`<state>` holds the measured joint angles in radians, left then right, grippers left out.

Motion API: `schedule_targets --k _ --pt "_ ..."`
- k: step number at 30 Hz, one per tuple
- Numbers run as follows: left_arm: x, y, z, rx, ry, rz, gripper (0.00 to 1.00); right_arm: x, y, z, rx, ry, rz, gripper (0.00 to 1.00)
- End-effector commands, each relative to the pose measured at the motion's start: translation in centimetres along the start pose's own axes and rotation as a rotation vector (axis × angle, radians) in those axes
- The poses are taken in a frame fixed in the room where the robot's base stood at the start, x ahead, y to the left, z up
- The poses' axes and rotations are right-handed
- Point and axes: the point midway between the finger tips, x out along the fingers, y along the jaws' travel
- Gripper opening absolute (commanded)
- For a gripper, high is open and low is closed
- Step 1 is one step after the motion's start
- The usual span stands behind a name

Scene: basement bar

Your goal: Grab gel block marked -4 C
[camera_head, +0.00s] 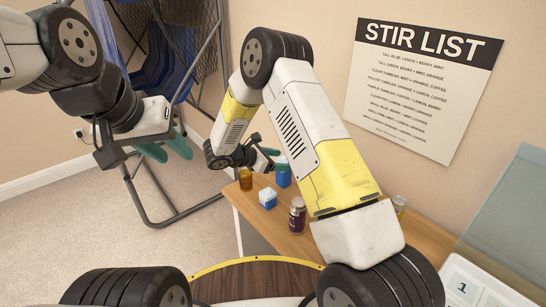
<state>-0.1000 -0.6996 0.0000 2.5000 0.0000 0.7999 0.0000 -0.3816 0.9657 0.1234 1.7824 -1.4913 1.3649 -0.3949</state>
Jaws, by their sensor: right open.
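A blue block with a whitish top (268,199) stands near the left edge of the wooden counter. A second blue block (283,178) stands just behind it. Any marking on either is too small to read, so I cannot tell which is the -4 C one. My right gripper (273,160) is open, with teal fingers just above and behind the second block. I cannot tell whether it touches that block. My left gripper (178,156) has its teal fingers apart and empty, out over the carpet to the left of the counter.
On the counter (250,215) are an amber tumbler (245,180), a dark jar (297,215) and a clear glass (399,204). A blue folding chair (175,62) stands behind my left gripper. A stir list sign (421,85) hangs on the wall.

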Motion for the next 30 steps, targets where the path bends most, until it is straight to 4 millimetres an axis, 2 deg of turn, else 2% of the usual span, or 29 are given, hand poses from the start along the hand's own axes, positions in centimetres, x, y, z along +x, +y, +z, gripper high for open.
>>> schedule_targets --k 1,3,7,17,24,30 --pt "0.0 0.0 0.0 0.000 0.000 0.000 0.36 0.1 0.6 -1.6 -0.043 -0.019 0.026 0.71" --pt "0.0 0.0 0.0 0.000 0.000 0.000 0.36 0.2 1.3 -3.0 -0.086 -0.042 0.054 0.71" --pt "0.0 0.0 0.0 0.000 0.000 0.000 0.36 0.4 2.0 -4.4 -0.126 -0.065 0.086 0.71" --pt "0.0 0.0 0.0 0.000 0.000 0.000 0.36 3.7 2.4 -4.5 -0.130 -0.068 0.088 0.71" --pt "0.0 0.0 0.0 0.000 0.000 0.000 0.36 7.2 3.0 -4.5 -0.131 -0.067 0.087 0.71" --pt "0.0 0.0 0.0 0.000 0.000 0.000 0.36 8.0 3.1 -4.4 -0.131 -0.067 0.090 0.71"
